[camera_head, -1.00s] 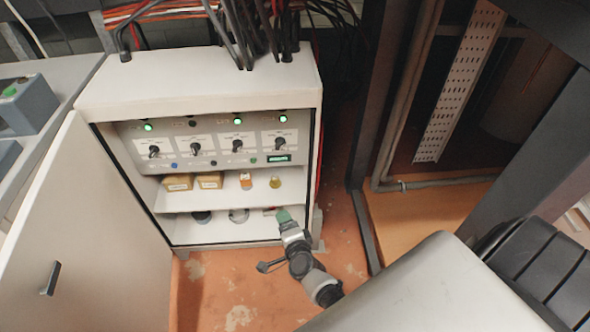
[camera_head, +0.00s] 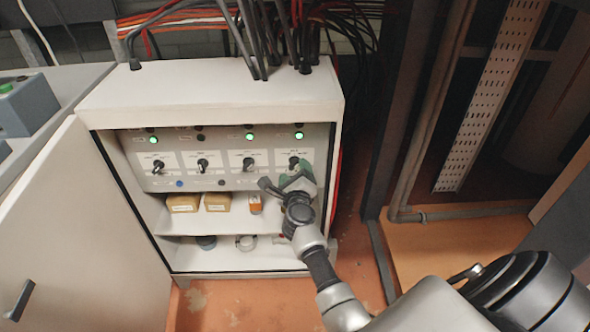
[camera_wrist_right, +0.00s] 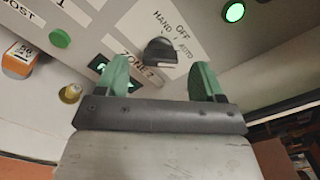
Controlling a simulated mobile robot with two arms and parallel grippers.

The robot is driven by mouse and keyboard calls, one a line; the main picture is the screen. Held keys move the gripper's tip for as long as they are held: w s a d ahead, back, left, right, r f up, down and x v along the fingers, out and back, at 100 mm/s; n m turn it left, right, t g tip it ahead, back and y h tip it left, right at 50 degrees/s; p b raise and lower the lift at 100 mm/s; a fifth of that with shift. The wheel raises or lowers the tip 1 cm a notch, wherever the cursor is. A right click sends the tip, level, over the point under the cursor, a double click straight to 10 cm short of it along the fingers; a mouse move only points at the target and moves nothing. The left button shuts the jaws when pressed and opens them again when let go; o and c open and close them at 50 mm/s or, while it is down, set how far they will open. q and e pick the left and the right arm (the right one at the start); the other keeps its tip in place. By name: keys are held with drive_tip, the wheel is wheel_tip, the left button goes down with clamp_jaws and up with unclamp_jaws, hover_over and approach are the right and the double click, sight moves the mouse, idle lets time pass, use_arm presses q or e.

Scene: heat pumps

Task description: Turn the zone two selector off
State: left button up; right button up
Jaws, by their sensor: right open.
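The zone two selector (camera_wrist_right: 160,51) is a black rotary knob on a white plate marked HAND, OFF, AUTO and ZONE 2. In the head view it is the rightmost of several knobs (camera_head: 294,162) on the cabinet's panel. I cannot tell which mark it points to. A lit green lamp (camera_wrist_right: 234,12) sits above it, also seen in the head view (camera_head: 299,135). My right gripper (camera_wrist_right: 160,80) is open, its green fingers on either side of the knob's near side, apparently short of it. In the head view the right gripper (camera_head: 297,180) hides the panel's lower right. My left gripper is not in view.
The grey cabinet (camera_head: 215,100) stands open, its door (camera_head: 80,230) swung left. Other selectors (camera_head: 248,163) sit to the left on the panel. Boxes (camera_head: 184,203) stand on the shelf below. Cables (camera_head: 270,40) rise from the cabinet top.

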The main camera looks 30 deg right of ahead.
sight(295, 163)
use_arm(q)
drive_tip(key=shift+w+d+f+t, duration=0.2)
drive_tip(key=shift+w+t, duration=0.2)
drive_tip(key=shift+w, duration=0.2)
use_arm(e)
drive_tip(key=shift+x, duration=1.35)
drive_tip(key=c, duration=0.9)
drive_tip(key=shift+n, duration=0.3)
drive_tip(key=shift+r+n+p, duration=0.15)
drive_tip(key=shift+n+p, duration=0.95)
drive_tip(key=shift+n, duration=0.1)
drive_tip(key=n+p, duration=0.3)
drive_tip(key=n, duration=0.2)
use_arm(q)
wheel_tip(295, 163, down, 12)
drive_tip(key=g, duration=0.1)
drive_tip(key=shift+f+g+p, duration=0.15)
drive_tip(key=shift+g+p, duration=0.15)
drive_tip(key=shift+p, duration=0.05)
use_arm(e)
drive_tip(key=shift+n, duration=0.6)
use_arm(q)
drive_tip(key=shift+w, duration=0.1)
use_arm(e)
drive_tip(key=shift+f, duration=0.25)
drive_tip(key=o, duration=0.9)
